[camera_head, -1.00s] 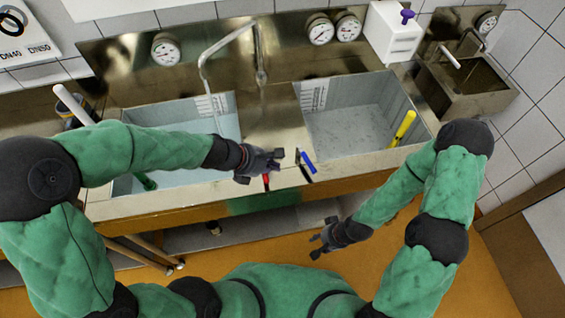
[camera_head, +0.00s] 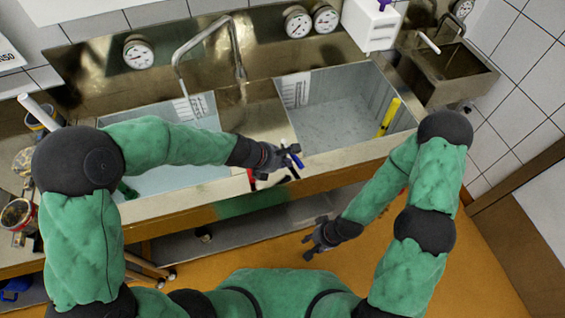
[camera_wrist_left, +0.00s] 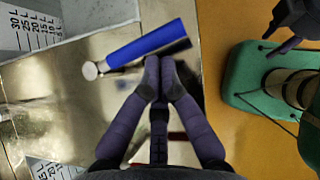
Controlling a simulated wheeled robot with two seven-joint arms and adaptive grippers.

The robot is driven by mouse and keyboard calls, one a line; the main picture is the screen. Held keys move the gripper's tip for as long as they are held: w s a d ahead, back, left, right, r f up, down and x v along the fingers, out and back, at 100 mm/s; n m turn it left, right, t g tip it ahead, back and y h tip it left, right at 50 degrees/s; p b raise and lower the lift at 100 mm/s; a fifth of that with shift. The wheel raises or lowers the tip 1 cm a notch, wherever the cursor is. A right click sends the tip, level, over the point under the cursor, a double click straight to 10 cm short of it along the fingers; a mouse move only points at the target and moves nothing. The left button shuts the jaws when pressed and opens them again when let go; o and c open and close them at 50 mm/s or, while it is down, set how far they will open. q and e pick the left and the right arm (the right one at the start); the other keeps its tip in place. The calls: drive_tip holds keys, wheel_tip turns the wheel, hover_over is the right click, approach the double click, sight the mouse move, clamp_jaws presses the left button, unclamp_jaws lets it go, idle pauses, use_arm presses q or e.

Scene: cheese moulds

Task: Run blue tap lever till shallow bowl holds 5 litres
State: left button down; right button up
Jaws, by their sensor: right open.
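The blue tap lever (camera_head: 295,159) is on the steel front ledge between two sink bowls; it also shows in the left wrist view (camera_wrist_left: 150,43). My left gripper (camera_head: 291,163) is at the lever. Its fingertips (camera_wrist_left: 160,62) are together beside the blue handle, with nothing seen between them; contact is unclear. A red lever (camera_head: 250,179) is left of it, partly hidden. The left bowl (camera_head: 165,182) and right bowl (camera_head: 345,112) have litre scales. I cannot tell which is shallower or the water level. My right gripper (camera_head: 314,243) is open and empty, below the counter front.
A bent spout (camera_head: 207,25) reaches over the left bowl. A yellow-handled tool (camera_head: 389,117) leans in the right bowl. Gauges (camera_head: 298,22) are on the back panel. A small steel basin (camera_head: 450,75) is at right. Cans (camera_head: 17,213) stand at far left.

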sight(297, 161)
use_arm(q)
drive_tip(key=shift+w+d+p, duration=0.2)
drive_tip(key=shift+d+p, duration=0.2)
drive_tip(key=shift+d, duration=0.8)
drive_tip(key=shift+w+d, duration=0.2)
drive_tip(key=shift+d, duration=0.2)
drive_tip(key=shift+a, duration=0.1)
